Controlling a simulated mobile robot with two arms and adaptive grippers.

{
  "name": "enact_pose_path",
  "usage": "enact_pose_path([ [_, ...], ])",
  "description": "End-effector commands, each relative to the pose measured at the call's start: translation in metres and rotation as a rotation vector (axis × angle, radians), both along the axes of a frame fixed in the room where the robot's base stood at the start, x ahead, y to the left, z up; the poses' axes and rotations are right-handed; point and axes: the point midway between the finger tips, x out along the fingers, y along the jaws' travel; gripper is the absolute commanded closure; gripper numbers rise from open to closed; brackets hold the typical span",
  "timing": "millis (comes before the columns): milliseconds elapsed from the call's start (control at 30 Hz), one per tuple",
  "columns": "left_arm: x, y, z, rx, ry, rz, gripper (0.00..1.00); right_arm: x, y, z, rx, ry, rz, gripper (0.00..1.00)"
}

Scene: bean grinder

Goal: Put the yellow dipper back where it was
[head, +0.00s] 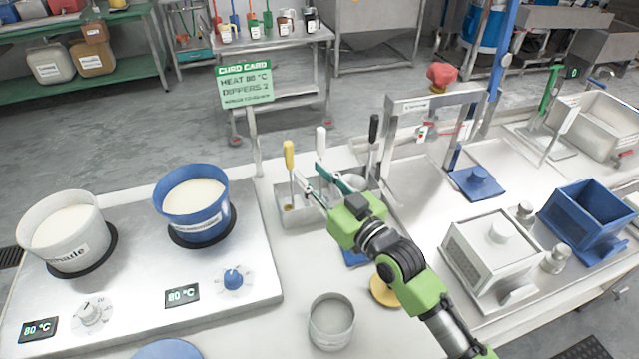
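The yellow dipper (289,155) stands upright, handle up, in the left part of a metal dipper rack (284,219). My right gripper (308,173) reaches in from the lower right. Its two fingers are spread and point at the yellow dipper from its right side. No contact with the dipper shows, and the space between the fingers looks empty. A white-handled dipper (320,141) stands just behind the fingers, its lower part partly hidden by them. A black-handled dipper (373,132) stands at the rack's right. My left gripper is not in view.
A white pot (70,234) and a blue pot (191,203) sit on the two-burner heater at left. A green sign (245,85) stands behind the rack. A grey cup (331,321) is in front. A white box (493,255) and a blue box (587,220) are at right.

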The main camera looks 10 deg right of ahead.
Motion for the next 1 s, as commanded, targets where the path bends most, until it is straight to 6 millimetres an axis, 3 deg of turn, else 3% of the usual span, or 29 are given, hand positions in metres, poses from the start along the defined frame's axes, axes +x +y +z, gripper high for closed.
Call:
enact_pose_path([
  [233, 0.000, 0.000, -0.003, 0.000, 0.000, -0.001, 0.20, -0.019, -0.011, -0.001, -0.001, 0.000, 0.000, 0.70],
  [1000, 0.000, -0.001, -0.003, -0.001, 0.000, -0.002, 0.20, -0.020, -0.011, -0.001, 0.000, 0.000, 0.000, 0.70],
])
